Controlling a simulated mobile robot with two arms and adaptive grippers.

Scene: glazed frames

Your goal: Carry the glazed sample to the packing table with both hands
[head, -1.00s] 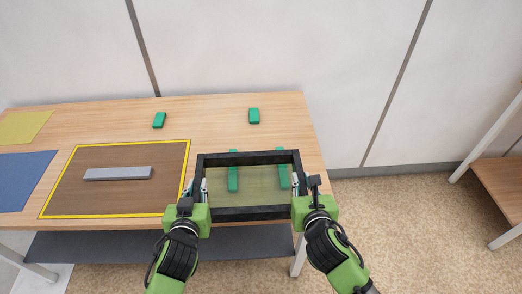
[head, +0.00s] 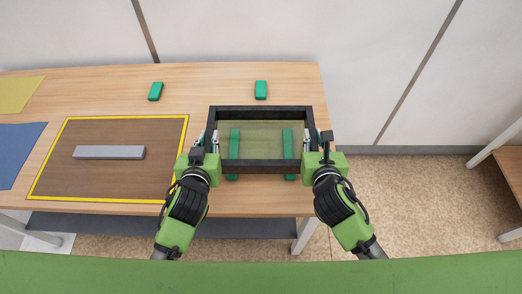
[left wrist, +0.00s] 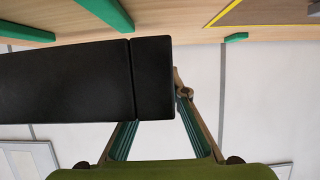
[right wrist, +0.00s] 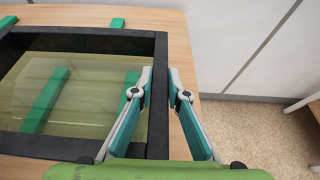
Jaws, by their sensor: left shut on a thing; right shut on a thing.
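The glazed sample is a black rectangular frame (head: 262,167) around a yellowish clear pane. It is held roughly level over the right part of a wooden table (head: 225,84). My left gripper (head: 212,140) is shut on its left side bar, which fills much of the left wrist view (left wrist: 80,80). My right gripper (head: 309,140) is shut on its right side bar, with a finger on each side of the bar in the right wrist view (right wrist: 162,92). Two long green strips, left (head: 233,145) and right (head: 287,145), show through the pane. The gap below the frame is hard to judge.
Small green blocks, left (head: 155,91) and right (head: 261,90), stand behind the frame. A grey bar (head: 110,152) lies on a yellow-edged brown area (head: 90,183) to the left. Blue (head: 15,150) and yellow (head: 18,92) mats lie farther left. A wall (head: 230,30) rises behind.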

